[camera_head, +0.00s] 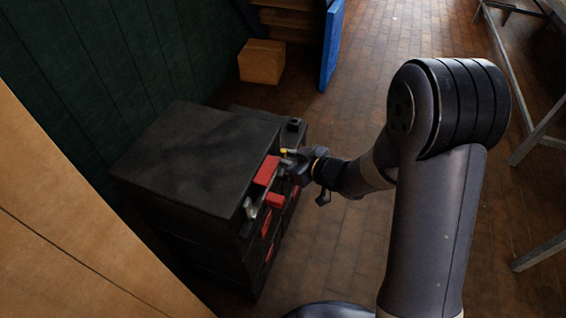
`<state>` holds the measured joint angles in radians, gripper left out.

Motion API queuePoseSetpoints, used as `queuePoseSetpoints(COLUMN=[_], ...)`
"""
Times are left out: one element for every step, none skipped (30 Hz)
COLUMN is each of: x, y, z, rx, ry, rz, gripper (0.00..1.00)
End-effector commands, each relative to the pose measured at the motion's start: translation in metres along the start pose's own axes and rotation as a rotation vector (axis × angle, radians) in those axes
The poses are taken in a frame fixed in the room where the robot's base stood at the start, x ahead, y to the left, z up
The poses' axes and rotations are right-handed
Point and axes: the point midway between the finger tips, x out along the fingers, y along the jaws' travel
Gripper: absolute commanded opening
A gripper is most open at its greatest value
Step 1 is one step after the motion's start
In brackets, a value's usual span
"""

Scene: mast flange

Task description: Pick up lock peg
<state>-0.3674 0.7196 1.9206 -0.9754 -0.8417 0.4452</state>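My gripper (288,161) is at the front right side of a black cabinet (195,143), close to its upper red parts. The fingers are small and dark here, and I cannot tell whether they are open or shut. A small yellow bit (284,151) shows at the fingertips; I cannot tell whether it is part of my gripper or a separate thing. I cannot make out the lock peg with certainty. Small grey pieces (250,207) show at the cabinet front, below the top edge.
Red fronts (267,170) line the cabinet's right face. A small dark object (294,124) sits on a lower black surface behind. A cardboard box (262,61) and a blue panel (331,45) stand at the back. Brick-patterned floor (400,40) is open beyond; a metal frame (520,90) stands at right.

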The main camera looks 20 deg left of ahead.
Motion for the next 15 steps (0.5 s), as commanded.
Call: queuePoseSetpoints(x=[0.0008,0.0007,0.0005,0.0004,0.0004,0.0003,0.0003,0.0003,0.0002,0.0002,0.0002,0.0001,0.0001,0.0001,0.0001], y=[0.0,0.0001,0.0002,0.0002,0.0001,0.0001,0.0001,0.0001,0.0001,0.0001,0.0001,0.0001,0.0001,0.0001,0.0001], z=[0.0,-0.0001,-0.0002,-0.0002,-0.0002,-0.0002,-0.0003,-0.0003,-0.0003,-0.0003,-0.0003,-0.0003,-0.0003,-0.0003,-0.0003], rx=[0.0,0.0,0.0,0.0,0.0,0.0,0.0,0.0,0.0,0.0,0.0,0.0,0.0,0.0,0.0], ry=[0.0,0.0,0.0,0.0,0.0,0.0,0.0,0.0,0.0,0.0,0.0,0.0,0.0,0.0,0.0], rz=[0.0,0.0,0.001,0.001,0.001,0.001,0.001,0.0,0.0,0.0,0.0,0.0,0.0,0.0,0.0], gripper=[0.24,0.24,0.24,0.24,0.24,0.24,0.21,0.19,0.15,0.13,0.1,0.07,0.05,0.02,0.0])
